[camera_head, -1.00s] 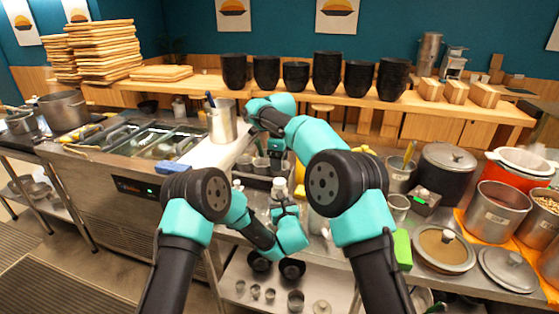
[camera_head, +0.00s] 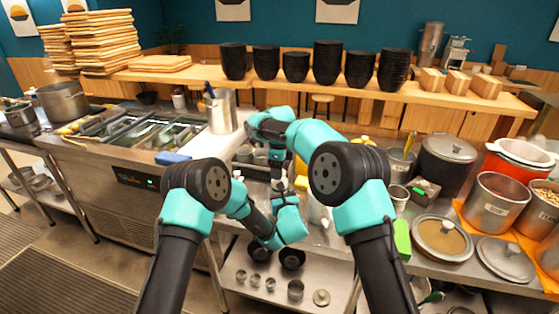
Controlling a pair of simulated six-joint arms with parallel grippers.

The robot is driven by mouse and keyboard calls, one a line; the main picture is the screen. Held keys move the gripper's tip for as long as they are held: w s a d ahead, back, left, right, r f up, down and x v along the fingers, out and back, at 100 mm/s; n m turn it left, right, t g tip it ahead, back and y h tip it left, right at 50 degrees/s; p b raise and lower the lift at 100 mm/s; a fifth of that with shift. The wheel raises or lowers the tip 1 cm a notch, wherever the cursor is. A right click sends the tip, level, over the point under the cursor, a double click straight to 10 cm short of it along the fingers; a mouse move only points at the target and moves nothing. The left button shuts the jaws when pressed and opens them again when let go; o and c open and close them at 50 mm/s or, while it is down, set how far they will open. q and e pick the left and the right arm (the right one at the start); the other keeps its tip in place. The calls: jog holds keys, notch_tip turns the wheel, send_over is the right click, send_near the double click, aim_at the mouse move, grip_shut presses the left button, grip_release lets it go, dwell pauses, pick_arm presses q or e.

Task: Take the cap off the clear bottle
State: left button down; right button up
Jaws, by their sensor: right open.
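The clear bottle's pale top (camera_head: 279,184) shows small near the middle of the head view. Most of its body is hidden behind my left gripper and wrist. My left gripper (camera_head: 284,200) is at the bottle, just below its top; its fingers are too small and covered to tell whether they are closed on it. My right gripper (camera_head: 277,176) points down directly over the bottle's top, with its jaws open. I cannot tell whether its fingertips touch the cap.
A dark tray with metal cups (camera_head: 259,157) lies just behind the grippers. A tall steel container (camera_head: 221,112) stands to the left, by a blue block (camera_head: 172,158). To the right are a green block (camera_head: 402,240), a lidded pan (camera_head: 441,238) and large pots (camera_head: 492,202).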

jog(key=shift+f, duration=0.4)
jog(key=shift+c, duration=0.2)
